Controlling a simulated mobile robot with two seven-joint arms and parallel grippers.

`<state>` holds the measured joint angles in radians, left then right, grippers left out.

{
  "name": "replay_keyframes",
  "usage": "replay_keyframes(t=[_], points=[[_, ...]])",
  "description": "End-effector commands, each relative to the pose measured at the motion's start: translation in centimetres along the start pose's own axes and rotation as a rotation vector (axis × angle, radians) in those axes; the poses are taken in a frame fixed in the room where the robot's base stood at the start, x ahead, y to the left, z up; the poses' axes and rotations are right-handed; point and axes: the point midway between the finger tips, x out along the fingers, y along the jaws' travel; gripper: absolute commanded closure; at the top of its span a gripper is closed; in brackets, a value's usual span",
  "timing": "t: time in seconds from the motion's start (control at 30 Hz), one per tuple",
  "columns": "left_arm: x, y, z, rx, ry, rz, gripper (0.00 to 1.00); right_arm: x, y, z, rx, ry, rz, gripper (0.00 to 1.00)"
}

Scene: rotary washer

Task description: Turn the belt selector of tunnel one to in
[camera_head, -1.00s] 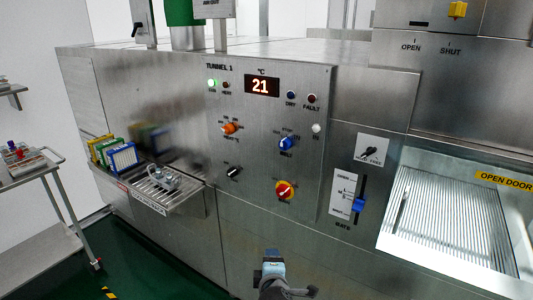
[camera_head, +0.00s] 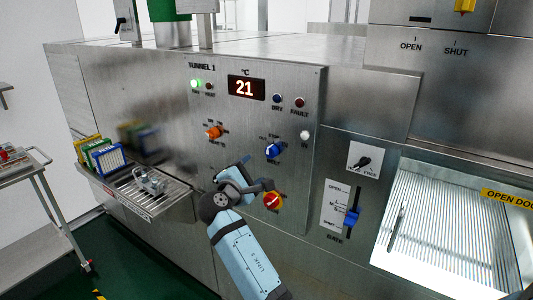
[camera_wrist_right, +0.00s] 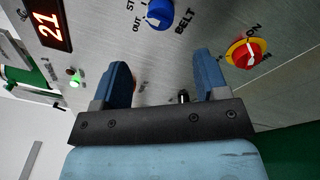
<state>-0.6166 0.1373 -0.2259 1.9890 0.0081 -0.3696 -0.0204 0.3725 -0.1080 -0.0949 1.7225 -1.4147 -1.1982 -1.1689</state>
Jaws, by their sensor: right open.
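The belt selector is a blue knob (camera_head: 274,150) on the tunnel one panel (camera_head: 310,150) in the head view. It shows at the top of the right wrist view (camera_wrist_right: 160,14), beside the words BELT and OUT. I cannot tell which mark its pointer is on. My right gripper (camera_head: 257,173) is in front of the panel, just below and left of the blue knob. In the right wrist view its two dark blue fingers (camera_wrist_right: 160,72) are apart, with nothing held between them. The knob is beyond the fingertips, apart from them. My left gripper is not in view.
A red and yellow switch (camera_head: 273,201) is close below my right gripper. An orange knob (camera_head: 213,132) is to the left, and a blue slider (camera_head: 351,219) to the lower right. A black knob (camera_wrist_right: 183,97) shows behind the fingers. A tray shelf (camera_head: 175,201) sticks out at left.

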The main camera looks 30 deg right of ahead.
Motion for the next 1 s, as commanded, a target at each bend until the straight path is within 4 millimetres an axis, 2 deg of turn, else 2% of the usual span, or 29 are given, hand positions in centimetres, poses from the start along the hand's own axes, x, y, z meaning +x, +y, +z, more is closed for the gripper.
replay_keyframes(t=[0.03,0.2,0.43,0.6,0.9,0.97,1.0], points=[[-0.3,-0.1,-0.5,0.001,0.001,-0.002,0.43,1.2,0.3,0.3,-0.001,-0.003,0.002,0.33],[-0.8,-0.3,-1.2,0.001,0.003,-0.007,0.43,4.9,0.3,0.2,0.0,-0.001,0.001,0.33],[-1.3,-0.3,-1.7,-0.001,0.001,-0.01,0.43,8.6,0.2,0.1,0.001,0.0,0.0,0.33],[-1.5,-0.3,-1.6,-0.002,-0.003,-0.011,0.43,9.8,0.1,0.0,0.001,0.001,0.001,0.33],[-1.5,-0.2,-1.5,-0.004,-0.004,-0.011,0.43,10.1,0.0,0.0,0.002,0.002,0.001,0.33],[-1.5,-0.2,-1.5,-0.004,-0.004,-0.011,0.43,10.1,0.0,0.0,0.002,0.002,0.001,0.44],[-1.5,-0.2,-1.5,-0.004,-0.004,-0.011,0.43,10.1,0.0,0.0,0.002,0.002,0.001,0.53]])
